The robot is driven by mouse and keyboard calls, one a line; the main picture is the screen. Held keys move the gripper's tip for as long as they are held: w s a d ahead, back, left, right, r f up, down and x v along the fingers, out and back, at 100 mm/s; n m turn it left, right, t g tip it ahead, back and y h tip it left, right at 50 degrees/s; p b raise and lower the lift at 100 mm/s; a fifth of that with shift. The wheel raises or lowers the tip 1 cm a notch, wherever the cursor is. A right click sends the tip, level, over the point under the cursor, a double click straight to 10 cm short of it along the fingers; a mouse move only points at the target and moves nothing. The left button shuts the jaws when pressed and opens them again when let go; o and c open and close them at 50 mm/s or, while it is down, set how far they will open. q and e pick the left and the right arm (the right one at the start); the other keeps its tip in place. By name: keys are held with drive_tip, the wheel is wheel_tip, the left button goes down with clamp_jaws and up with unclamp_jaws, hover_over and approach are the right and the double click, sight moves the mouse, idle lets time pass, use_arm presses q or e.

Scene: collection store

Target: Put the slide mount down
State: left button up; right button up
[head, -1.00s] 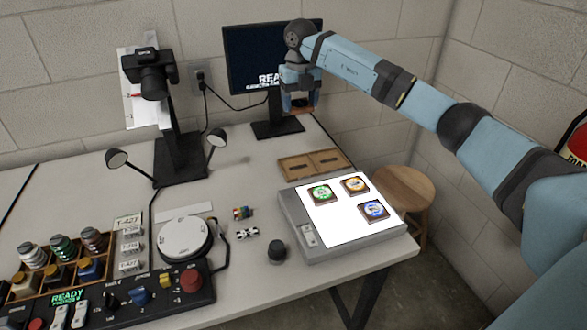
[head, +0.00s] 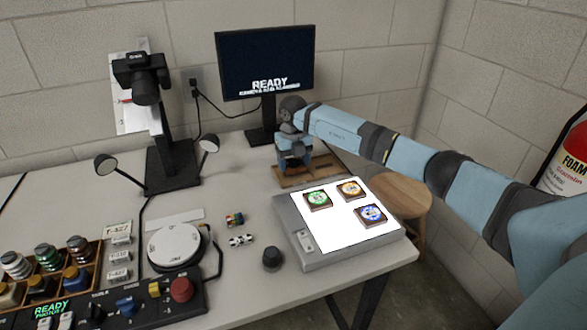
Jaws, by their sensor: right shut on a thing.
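My right gripper (head: 294,165) points down over the wooden two-part tray (head: 325,173) behind the light panel. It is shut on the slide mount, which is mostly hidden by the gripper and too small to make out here. I cannot tell whether the mount touches the tray. Three other mounts lie on the lit light panel (head: 329,243): a green one (head: 317,200), an orange one (head: 351,189) and a blue one (head: 370,214). My left gripper is not in view.
A camera on a stand (head: 147,85) with two lamps stands at the back left. A monitor (head: 266,64) is behind my gripper. A white turntable (head: 174,245), a control box (head: 140,303) and a dark knob (head: 272,258) are nearer. A wooden stool (head: 400,190) stands right of the table.

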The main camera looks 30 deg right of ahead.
sight(294, 164)
drive_tip(key=shift+f, duration=0.95)
drive_tip(key=shift+f, duration=0.2)
drive_tip(key=o, duration=0.6)
drive_tip(key=shift+o, duration=0.2)
wheel_tip(294, 164, up, 12)
drive_tip(key=p, duration=0.2)
drive_tip(key=shift+r, duration=0.2)
